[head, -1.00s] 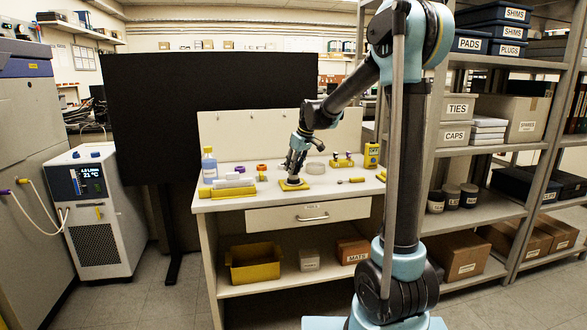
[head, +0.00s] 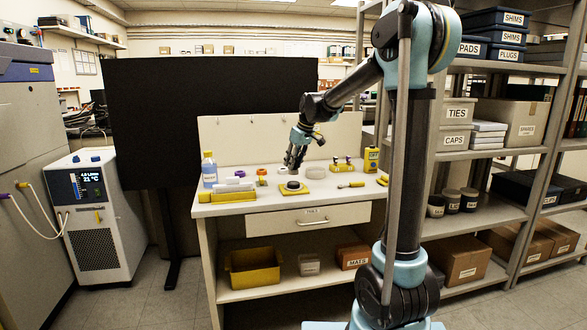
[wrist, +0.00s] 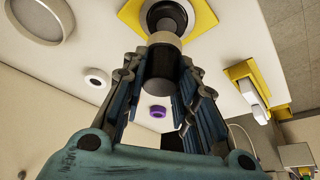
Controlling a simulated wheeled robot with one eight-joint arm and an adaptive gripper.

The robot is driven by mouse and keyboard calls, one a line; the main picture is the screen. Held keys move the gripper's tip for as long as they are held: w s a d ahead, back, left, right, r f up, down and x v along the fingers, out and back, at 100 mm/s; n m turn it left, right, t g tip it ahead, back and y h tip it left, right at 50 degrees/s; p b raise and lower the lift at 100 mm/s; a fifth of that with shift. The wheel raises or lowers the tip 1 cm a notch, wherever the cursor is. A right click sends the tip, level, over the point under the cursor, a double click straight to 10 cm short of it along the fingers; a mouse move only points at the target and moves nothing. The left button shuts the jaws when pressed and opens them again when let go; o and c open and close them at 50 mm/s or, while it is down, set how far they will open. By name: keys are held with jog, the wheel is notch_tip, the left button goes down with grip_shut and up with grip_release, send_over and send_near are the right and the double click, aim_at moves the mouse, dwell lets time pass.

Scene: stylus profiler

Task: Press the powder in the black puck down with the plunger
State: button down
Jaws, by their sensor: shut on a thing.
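The black puck (head: 293,187) sits on a yellow base (head: 308,191) near the bench's front. In the wrist view the puck (wrist: 165,13) shows at the top, in the yellow base (wrist: 205,14), partly cut off by the frame and overlapped by the plunger. My gripper (head: 291,166) is just above and behind the puck. In the wrist view my gripper (wrist: 160,78) is shut on the plunger, a dark cylinder (wrist: 160,62) with a pale tan end (wrist: 163,39) towards the puck. The plunger's end looks apart from the puck. The powder's surface is too small to judge.
A purple ring (head: 239,173) and a clear round dish (head: 315,172) lie behind. A small yellow-handled tool (head: 351,184) lies right. The bench front is clear.

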jog(key=shift+r, duration=1.55)
